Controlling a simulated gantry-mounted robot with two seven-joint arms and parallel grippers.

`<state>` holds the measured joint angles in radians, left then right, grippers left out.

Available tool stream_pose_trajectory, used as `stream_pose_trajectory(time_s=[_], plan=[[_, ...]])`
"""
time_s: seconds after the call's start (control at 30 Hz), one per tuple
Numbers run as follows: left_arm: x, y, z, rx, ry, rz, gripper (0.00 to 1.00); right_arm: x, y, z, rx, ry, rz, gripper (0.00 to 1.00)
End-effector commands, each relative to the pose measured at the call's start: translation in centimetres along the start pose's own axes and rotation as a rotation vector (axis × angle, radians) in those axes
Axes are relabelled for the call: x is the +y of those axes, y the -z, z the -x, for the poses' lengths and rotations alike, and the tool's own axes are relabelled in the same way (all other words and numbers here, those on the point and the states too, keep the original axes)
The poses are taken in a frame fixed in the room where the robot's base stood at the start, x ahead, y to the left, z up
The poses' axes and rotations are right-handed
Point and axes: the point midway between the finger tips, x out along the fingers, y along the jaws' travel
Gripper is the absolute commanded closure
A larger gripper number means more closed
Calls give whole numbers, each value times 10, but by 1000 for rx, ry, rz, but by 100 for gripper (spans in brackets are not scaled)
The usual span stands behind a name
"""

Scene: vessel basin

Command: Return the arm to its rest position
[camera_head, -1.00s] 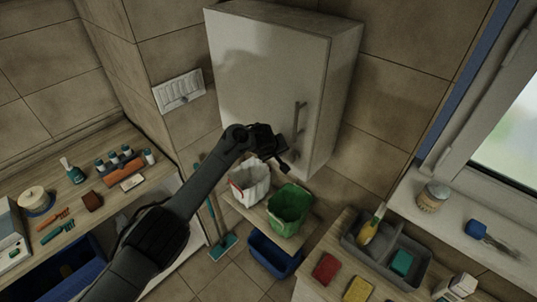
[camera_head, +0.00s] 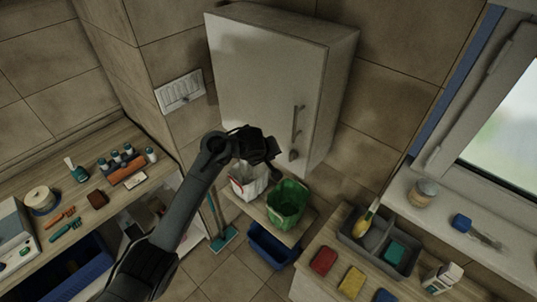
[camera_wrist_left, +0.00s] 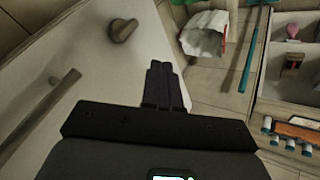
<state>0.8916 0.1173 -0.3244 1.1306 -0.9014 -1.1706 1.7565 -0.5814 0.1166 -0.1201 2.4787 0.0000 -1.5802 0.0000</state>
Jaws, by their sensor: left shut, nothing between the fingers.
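My left arm reaches in from the lower left in the head view. Its gripper (camera_head: 272,150) is in front of the lower part of the white wall cabinet (camera_head: 262,85), close to the door. In the left wrist view the two fingers (camera_wrist_left: 162,85) are together with nothing between them. The cabinet door is closed, with a bar handle (camera_head: 297,122) and a round knob (camera_head: 293,155) below it. The knob (camera_wrist_left: 122,30) and handle (camera_wrist_left: 40,110) also show in the left wrist view, to the left of the fingers. My right gripper is not in view.
Below the gripper stand a white-lined bin (camera_head: 247,182) and a green bucket (camera_head: 287,203) on a shelf, with a blue basin (camera_head: 271,246) lower down. Left is a wooden counter (camera_head: 110,205) with small items. Right is a counter with a grey caddy (camera_head: 372,243) and sponges.

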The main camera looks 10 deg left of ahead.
Motion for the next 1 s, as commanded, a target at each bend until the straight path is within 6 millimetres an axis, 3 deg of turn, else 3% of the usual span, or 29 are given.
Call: stream_pose_trajectory(time_s=[0.13,0.27,0.37,0.47,0.57,0.73,0.87,1.0], plan=[[2,-1,9,0,-1,1,100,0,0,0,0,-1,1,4],[-4,-7,6,-10,8,3,100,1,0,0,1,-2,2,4],[-17,-24,-7,-38,28,7,100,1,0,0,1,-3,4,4],[-42,-54,-29,-88,62,14,100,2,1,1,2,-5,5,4],[-78,-99,-56,-158,110,28,100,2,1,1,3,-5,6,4],[-149,-201,-87,-282,178,67,100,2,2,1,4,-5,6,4],[-200,-276,-88,-337,219,133,100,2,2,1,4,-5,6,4],[-248,-340,-69,-365,252,151,100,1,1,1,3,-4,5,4]])
